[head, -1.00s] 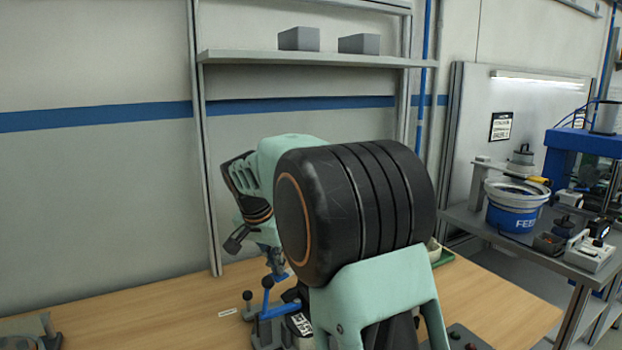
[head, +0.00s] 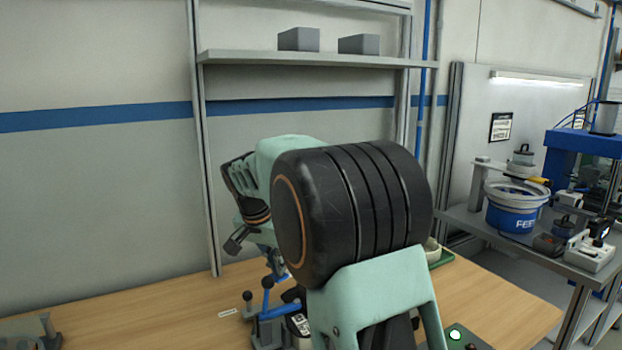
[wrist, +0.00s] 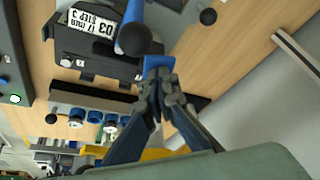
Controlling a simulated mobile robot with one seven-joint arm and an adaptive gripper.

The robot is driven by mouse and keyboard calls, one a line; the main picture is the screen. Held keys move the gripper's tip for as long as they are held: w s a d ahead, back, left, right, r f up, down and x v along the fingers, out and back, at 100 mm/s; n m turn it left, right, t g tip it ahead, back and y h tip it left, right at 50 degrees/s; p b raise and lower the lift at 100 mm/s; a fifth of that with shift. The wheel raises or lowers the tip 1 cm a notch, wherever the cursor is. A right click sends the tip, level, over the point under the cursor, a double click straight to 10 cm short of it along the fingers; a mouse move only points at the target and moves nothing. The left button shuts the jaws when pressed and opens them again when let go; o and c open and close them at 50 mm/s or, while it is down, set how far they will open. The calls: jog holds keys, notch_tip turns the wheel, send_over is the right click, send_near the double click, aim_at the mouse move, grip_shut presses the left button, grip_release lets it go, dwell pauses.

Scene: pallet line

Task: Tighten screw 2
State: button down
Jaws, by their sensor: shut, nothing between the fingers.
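In the wrist view my gripper (wrist: 160,82) is shut and empty, its fingers meeting beside a blue part at the fixture. A dark fixture (wrist: 105,55) carries an upside-down label (wrist: 92,22) reading "17 mm STEP 3" and "03". A lever with a large dark ball knob (wrist: 133,39) stands over it, left of my fingertips. The fixture with its blue lever (head: 272,312) also shows at the bottom of the head view, partly behind my arm. I cannot make out screw 2 or any numbered screw in either view.
A grey block with several blue and black knobs (wrist: 95,116) lies beside the fixture. A control box (head: 458,338) has a lit lamp. A green tray (head: 441,258) sits behind my arm. Bare wooden table (head: 500,300) lies to the right. A side bench holds a blue feeder bowl (head: 512,217).

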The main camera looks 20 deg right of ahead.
jog(key=shift+s+f, duration=0.1)
jog(key=shift+f, duration=0.1)
notch_tip(320, 180, up, 9)
jog(key=p, duration=0.7)
jog(key=shift+r, duration=0.15)
dwell(0.5)
